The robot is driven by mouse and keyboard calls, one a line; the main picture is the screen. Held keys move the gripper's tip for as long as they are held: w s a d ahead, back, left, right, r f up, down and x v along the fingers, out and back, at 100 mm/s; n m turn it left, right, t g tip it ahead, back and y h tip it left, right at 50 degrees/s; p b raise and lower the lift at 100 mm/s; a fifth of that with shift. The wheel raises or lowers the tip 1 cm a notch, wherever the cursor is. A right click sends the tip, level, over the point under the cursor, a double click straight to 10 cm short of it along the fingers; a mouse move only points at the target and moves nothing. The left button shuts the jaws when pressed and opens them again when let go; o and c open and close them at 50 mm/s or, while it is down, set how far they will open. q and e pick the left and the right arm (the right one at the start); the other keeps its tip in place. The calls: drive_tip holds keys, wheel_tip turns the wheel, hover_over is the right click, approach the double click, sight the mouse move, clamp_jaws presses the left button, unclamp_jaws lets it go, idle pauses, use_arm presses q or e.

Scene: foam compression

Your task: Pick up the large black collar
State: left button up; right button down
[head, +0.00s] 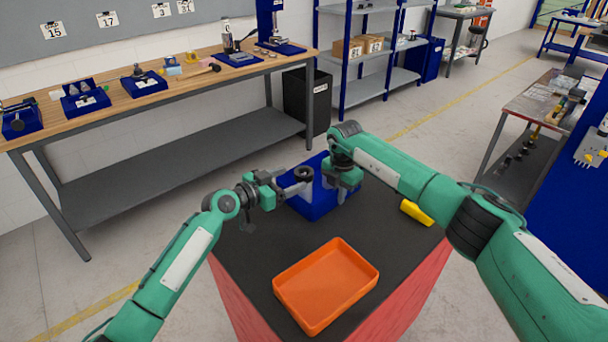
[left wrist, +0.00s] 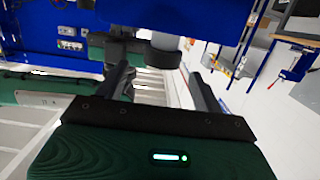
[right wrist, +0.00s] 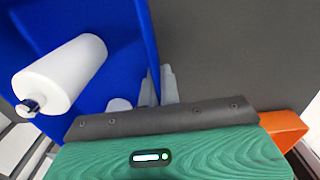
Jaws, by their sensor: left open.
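My right gripper (head: 340,188) points down over the bin.
The blue bin (right wrist: 136,30) holds a white bottle (right wrist: 62,75). An orange tray (head: 325,285) lies on the dark tabletop (head: 245,245) near the front. A yellow object (head: 416,212) lies at the right edge. A wooden workbench (head: 110,105) stands behind, left.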

sight(298, 174)
use_arm(q)
drive_tip(key=shift+x, duration=3.15)
drive_tip(key=shift+w+r, duration=0.15)
drive_tip(key=shift+c, duration=0.2)
drive_tip(key=shift+a, duration=0.1)
drive_tip(key=c, duration=1.1)
wheel_tip(298, 174, up, 12)
wheel_tip(298, 174, down, 10)
drive_tip(key=shift+r, duration=0.2)
